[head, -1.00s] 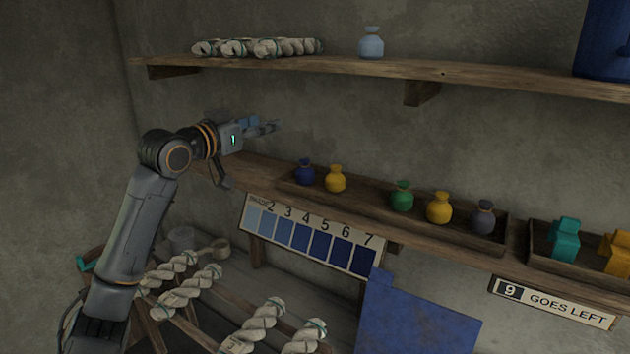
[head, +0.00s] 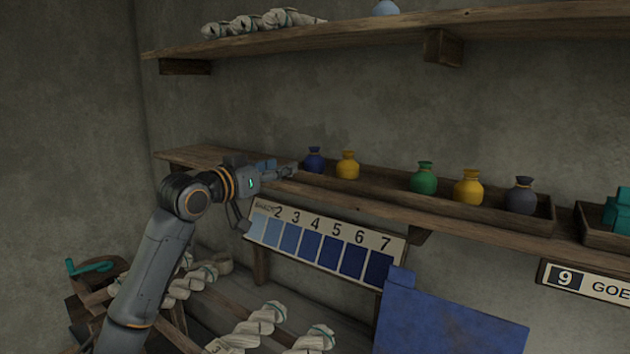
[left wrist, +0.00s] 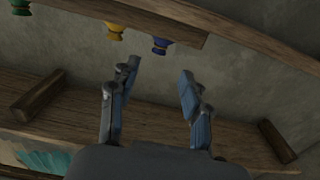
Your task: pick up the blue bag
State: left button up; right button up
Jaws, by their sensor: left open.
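The dark blue bag (head: 314,160), a small round pouch with a tied neck, stands at the left end of the long wooden tray (head: 400,205) on the lower shelf. My left gripper (head: 285,168) is open just left of the bag in the head view, with nothing seen between its fingers. In the left wrist view the blue bag (left wrist: 161,46) appears upside down, beyond and between the spread fingertips (left wrist: 158,76), apart from them. My right gripper is not in view.
A yellow bag (head: 347,165) stands close right of the blue one. A green bag (head: 424,178), another yellow bag (head: 468,188) and a grey bag (head: 521,196) stand farther right. The upper shelf (head: 380,35) overhangs, holding a pale blue bag (head: 385,8). A numbered shade board (head: 325,243) hangs below.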

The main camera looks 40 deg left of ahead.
aim_at(311, 154)
pick_arm(q)
jog(key=w+p, duration=0.1)
jog(key=w, duration=0.1)
jog(key=w+p, duration=0.1)
jog(key=w, duration=0.2)
jog(key=w+a+p, duration=0.1)
jog(key=w, duration=0.2)
jog(key=shift+w+r+p, duration=0.15)
jog(key=shift+w+p, duration=0.1)
jog(key=shift+p, duration=0.1)
jog(key=shift+w+r, duration=0.15)
jog(key=shift+w, duration=0.1)
jog(key=w+p, duration=0.2)
jog(key=w, duration=0.1)
jog(key=w+p, duration=0.1)
jog(key=shift+w+a+r, duration=0.15)
jog(key=shift+a, duration=0.25)
jog(key=shift+w, duration=0.2)
jog(key=shift+s, duration=0.15)
jog(key=shift+c, duration=1.3)
grip_shut()
